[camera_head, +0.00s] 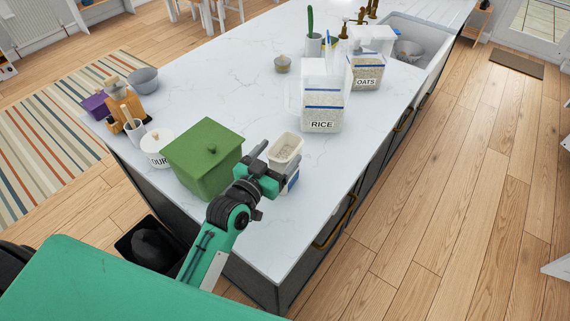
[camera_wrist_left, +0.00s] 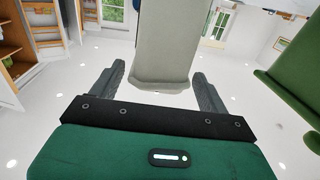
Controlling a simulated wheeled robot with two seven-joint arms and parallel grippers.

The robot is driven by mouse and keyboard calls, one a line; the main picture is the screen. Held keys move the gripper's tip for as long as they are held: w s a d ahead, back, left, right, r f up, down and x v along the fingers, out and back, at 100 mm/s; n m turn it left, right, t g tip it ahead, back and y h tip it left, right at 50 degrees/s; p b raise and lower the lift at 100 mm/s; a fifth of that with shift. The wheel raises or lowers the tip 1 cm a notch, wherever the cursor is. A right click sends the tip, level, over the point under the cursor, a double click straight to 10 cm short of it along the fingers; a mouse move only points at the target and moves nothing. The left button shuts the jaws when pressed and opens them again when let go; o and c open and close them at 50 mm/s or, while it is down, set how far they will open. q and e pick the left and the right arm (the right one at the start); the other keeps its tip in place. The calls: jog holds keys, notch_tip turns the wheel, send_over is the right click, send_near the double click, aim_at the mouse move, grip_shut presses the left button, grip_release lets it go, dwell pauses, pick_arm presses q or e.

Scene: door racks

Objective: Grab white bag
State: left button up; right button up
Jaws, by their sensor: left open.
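An open-topped white bag (camera_head: 286,146) with a blue-marked side stands on the white countertop, right beside the green box. My left gripper (camera_head: 270,163) is at the near side of this bag and partly hides it. In the left wrist view a pale grey-white body (camera_wrist_left: 162,45), apparently the same bag, shows between the two fingers of my left gripper (camera_wrist_left: 159,72). The fingers are apart, with gaps visible on both sides of it. Whether the fingers reach around its sides is hard to tell. My right gripper is not in view.
A green lidded box (camera_head: 204,153) stands close left of my gripper and also shows in the wrist view (camera_wrist_left: 295,70). A white canister (camera_head: 157,148) is at left. The counter's front right is clear.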

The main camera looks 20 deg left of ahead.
pick_arm(q)
jog(key=x, duration=0.1)
jog(key=p+x, duration=0.1)
jog(key=shift+w+d+r, duration=0.15)
jog(key=shift+w+r, duration=0.05)
jog(key=shift+w, duration=0.15)
jog(key=shift+w+d+f, duration=0.1)
jog(key=shift+w+f, duration=0.05)
jog(key=shift+w, duration=0.4)
jog(key=c, duration=1.6)
grip_shut()
